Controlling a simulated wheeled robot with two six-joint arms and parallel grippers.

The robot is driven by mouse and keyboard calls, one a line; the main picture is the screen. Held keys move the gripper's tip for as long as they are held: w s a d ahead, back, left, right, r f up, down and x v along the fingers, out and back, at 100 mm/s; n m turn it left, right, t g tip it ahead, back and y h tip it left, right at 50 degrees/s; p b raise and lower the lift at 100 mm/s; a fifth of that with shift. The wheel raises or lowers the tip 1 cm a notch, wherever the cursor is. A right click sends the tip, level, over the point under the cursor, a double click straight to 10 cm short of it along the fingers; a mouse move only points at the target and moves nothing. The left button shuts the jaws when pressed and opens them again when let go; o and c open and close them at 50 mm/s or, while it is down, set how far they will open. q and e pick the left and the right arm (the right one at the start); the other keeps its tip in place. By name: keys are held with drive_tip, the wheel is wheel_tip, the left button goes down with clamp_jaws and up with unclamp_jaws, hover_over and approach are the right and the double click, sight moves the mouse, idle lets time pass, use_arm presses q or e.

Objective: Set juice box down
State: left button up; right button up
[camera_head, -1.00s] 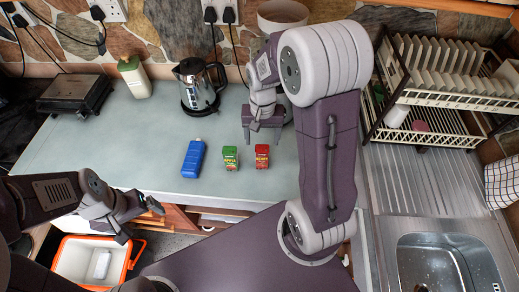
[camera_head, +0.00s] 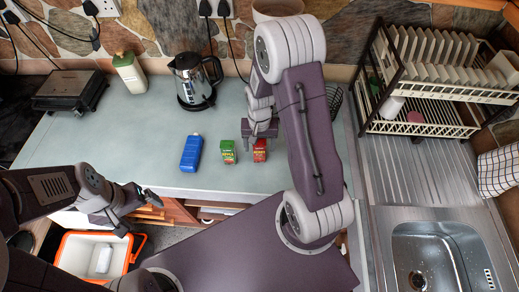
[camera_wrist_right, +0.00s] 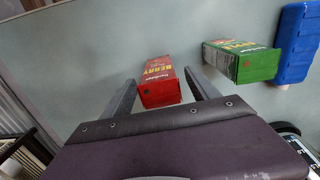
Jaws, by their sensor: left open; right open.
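The red berry juice box (camera_head: 260,155) stands on the grey-green worktop (camera_head: 135,160), at the right end of a row with a green apple juice box (camera_head: 228,152) and a blue bottle (camera_head: 191,153). My right gripper (camera_head: 261,135) is open, just behind and above the red box. In the right wrist view, the red box (camera_wrist_right: 160,84) shows between the two spread fingers, with gaps at both sides. The green box (camera_wrist_right: 240,62) and blue bottle (camera_wrist_right: 297,45) are to its right there. My left gripper (camera_head: 140,205) is open and empty at the worktop's front left edge.
A kettle (camera_head: 194,82), a cream bottle (camera_head: 130,73) and a dark grill (camera_head: 70,91) stand towards the back. A dish rack (camera_head: 430,126) and sink (camera_head: 435,262) are at right. An orange-rimmed cooler (camera_head: 63,254) holding a white object is below left.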

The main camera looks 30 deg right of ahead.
sight(260, 142)
drive_tip(key=shift+s+a+r, duration=0.1)
drive_tip(key=c, duration=1.2)
clamp_jaws()
wheel_tip(260, 142, up, 4)
drive_tip(key=shift+s+r+b, duration=0.1)
drive_tip(key=shift+r+b, duration=0.1)
drive_tip(key=shift+b, duration=0.2)
drive_tip(key=s+d+r, duration=0.2)
drive_tip(key=s+r, duration=0.4)
drive_tip(key=s, duration=0.5)
drive_tip(key=shift+s+r+b, duration=0.15)
drive_tip(key=shift+r+b, duration=0.15)
drive_tip(key=shift+b, duration=0.1)
